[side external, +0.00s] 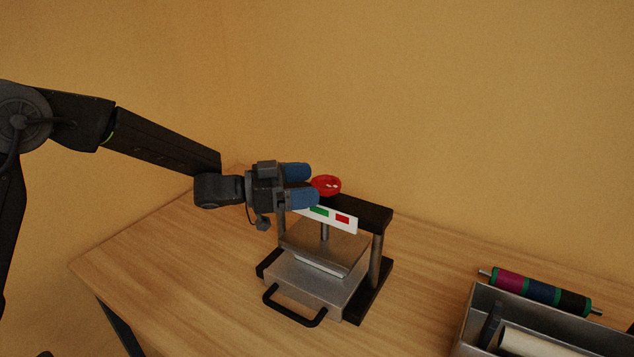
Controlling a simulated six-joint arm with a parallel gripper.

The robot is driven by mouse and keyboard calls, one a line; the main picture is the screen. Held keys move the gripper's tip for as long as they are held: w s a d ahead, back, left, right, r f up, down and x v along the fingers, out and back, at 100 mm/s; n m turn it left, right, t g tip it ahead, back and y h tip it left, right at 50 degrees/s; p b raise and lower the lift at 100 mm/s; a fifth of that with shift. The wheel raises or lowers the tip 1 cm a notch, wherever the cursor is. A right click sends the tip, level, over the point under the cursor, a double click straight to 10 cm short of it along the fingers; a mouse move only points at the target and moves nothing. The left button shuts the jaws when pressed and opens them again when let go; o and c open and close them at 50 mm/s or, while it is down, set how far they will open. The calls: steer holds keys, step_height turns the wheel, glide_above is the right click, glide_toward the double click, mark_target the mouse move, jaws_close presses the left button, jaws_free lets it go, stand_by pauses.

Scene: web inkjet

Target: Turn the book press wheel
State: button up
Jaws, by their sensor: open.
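The book press (375,217) stands on the wooden table with a dark crossbeam on metal posts and a grey plate over a metal base. Its red wheel (327,184) sits on top of the crossbeam. A white strip (330,218) with a green and a red patch is on the beam's front. My gripper (312,185) reaches in from the left at wheel height, with its two blue fingers apart and pointing at the wheel. The fingertips are at the wheel's left edge; I cannot tell whether they touch it. The near finger hides part of the beam and strip.
A black handle (295,310) sticks out at the front of the press base. At the right is a grey metal tray (465,325) with a pale roll (535,343) in it. A roller with coloured bands (540,290) lies behind the tray. The table (160,270) left of the press is clear.

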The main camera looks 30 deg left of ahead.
steer(key=shift+x, duration=1.4)
steer(key=shift+c, duration=0.2)
